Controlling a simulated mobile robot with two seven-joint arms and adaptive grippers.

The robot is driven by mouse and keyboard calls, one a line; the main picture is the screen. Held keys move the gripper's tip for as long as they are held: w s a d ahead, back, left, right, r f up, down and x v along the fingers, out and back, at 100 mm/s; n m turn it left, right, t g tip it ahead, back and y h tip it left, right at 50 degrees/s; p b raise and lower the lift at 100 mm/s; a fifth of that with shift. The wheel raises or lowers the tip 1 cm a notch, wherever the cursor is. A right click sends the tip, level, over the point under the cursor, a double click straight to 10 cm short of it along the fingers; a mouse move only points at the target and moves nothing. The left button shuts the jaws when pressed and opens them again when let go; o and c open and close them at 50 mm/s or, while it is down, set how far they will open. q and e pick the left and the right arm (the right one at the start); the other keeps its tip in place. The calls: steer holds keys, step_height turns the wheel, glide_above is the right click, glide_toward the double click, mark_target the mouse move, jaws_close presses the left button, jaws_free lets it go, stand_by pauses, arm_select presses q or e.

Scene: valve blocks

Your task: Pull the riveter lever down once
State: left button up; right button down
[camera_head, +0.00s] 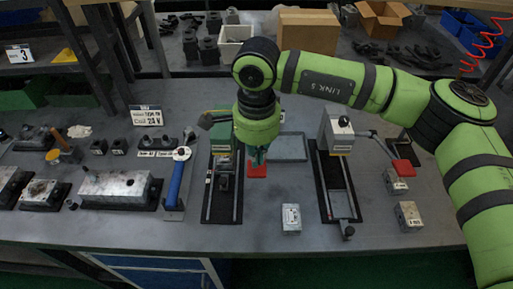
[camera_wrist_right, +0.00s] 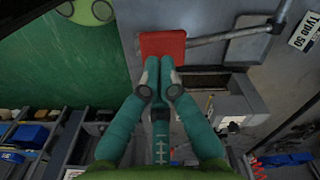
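The red lever paddle (camera_head: 257,171) of the left riveter (camera_head: 221,140) shows just below my right gripper in the head view. In the right wrist view the red paddle (camera_wrist_right: 162,43) sits at the end of a grey lever bar (camera_wrist_right: 232,32) that runs to the right. My right gripper (camera_head: 258,160) points down at the paddle. In the wrist view its teal fingertips (camera_wrist_right: 160,66) are together at the paddle's near edge, with nothing seen between them. I cannot tell whether they touch the paddle. My arm hides part of the riveter. My left gripper is not in view.
A second press (camera_head: 338,135) with another red lever paddle (camera_head: 405,168) stands to the right. A grey tray (camera_head: 288,147) lies between the machines. A small metal block (camera_head: 291,218) stands in front. A blue-handled tool (camera_head: 176,182) is at the left.

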stand_by(0.3)
step_height(320, 180, down, 15)
steer(key=b, duration=1.4)
steer(key=shift+r+p, duration=4.45)
steer(key=shift+r, duration=4.6)
steer(key=shift+f, duration=0.1)
